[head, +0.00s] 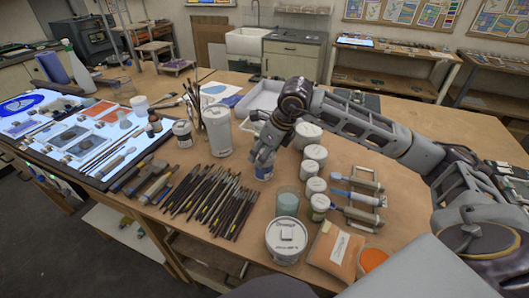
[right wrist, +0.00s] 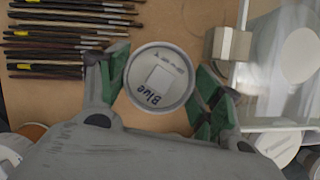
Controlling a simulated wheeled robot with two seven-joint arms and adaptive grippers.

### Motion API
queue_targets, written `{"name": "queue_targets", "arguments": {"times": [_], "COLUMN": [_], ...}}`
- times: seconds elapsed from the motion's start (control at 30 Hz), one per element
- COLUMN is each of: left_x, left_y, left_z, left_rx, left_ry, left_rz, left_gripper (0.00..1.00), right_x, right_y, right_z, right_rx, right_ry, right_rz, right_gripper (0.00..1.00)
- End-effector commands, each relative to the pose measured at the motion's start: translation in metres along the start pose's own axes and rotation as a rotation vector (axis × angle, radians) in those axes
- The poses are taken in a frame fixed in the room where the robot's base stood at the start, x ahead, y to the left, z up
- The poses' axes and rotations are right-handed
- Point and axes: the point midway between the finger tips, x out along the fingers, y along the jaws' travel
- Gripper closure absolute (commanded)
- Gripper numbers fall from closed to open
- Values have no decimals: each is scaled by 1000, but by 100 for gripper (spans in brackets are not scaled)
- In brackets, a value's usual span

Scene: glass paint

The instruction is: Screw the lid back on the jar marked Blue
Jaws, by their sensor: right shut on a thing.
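My right gripper (head: 263,153) reaches down over a small jar with blue on its side (head: 263,173), standing on the table. In the right wrist view, a round white lid marked Blue (right wrist: 150,98) sits between the green-padded fingertips of my gripper (right wrist: 163,80). The fingers are shut on the lid from both sides. The lid is at the jar's top, but its seam is hidden, so I cannot tell how tightly it sits. My left gripper is not in view.
Several brushes (head: 212,198) lie left of the jar. A large white container (head: 217,132) stands behind left. A glass cup (head: 287,201), small white-lidded jars (head: 315,186) and a large white tub (head: 286,241) crowd the right and front.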

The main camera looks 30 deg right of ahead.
Motion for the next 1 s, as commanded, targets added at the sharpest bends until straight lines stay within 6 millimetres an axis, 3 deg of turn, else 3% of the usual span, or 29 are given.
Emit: {"name": "queue_targets", "arguments": {"times": [0.63,1.0], "left_x": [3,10], "left_y": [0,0], "left_z": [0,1], "left_rx": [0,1], "left_ry": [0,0], "left_rz": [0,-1], "left_gripper": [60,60], "right_x": [2,4], "right_y": [0,1], "right_z": [-1,-1], "right_rx": [11,160], "right_ry": [0,3], "right_rz": [-4,-66], "right_gripper": [51,51]}}
